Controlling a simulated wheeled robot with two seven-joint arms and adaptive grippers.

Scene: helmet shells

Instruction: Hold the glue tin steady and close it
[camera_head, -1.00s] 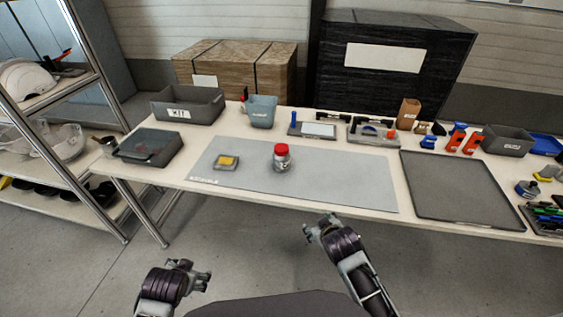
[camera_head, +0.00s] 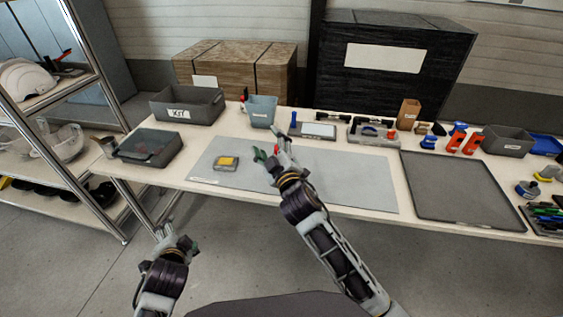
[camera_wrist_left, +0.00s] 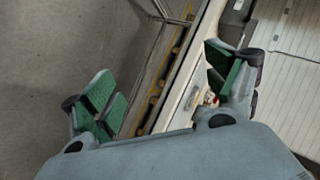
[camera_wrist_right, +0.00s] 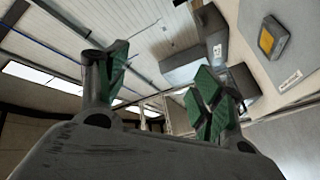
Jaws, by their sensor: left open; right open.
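The red-topped jar on the mat, which looks like the glue tin, is hidden in the head view now behind my right gripper (camera_head: 273,154). My right gripper is open over the middle of the mat (camera_head: 345,180), where that jar stood. The right wrist view shows its green-padded fingers (camera_wrist_right: 165,88) apart with nothing between them. I cannot tell whether it touches the jar. My left gripper (camera_head: 171,236) is open and empty, low in front of the table's front edge. Its spread fingers (camera_wrist_left: 160,88) show in the left wrist view.
A large dark tray (camera_head: 460,185) lies right. The mat's right part is clear.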

